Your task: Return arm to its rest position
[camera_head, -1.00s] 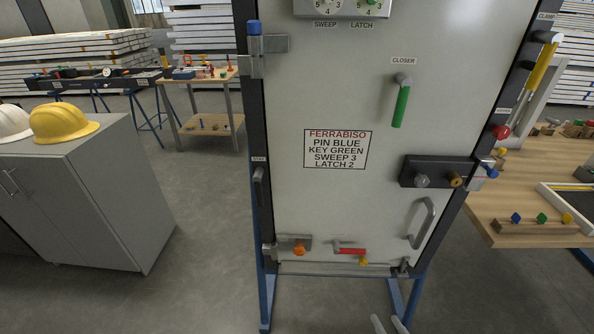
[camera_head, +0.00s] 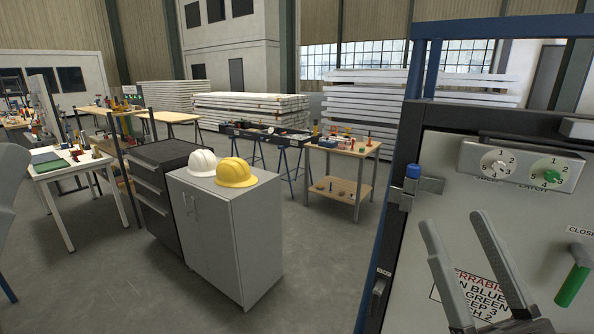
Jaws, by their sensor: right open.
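My right gripper (camera_head: 453,218) comes up from the bottom right of the head view. Its two long grey fingers are spread apart with nothing between them. It stands in front of the grey door panel (camera_head: 540,210) and covers part of the printed sign (camera_head: 466,285). I cannot tell how far it is from the panel. My left gripper is not in view.
A grey cabinet (camera_head: 235,235) with white and yellow helmets (camera_head: 236,173) stands left. Open floor (camera_head: 325,265) lies between.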

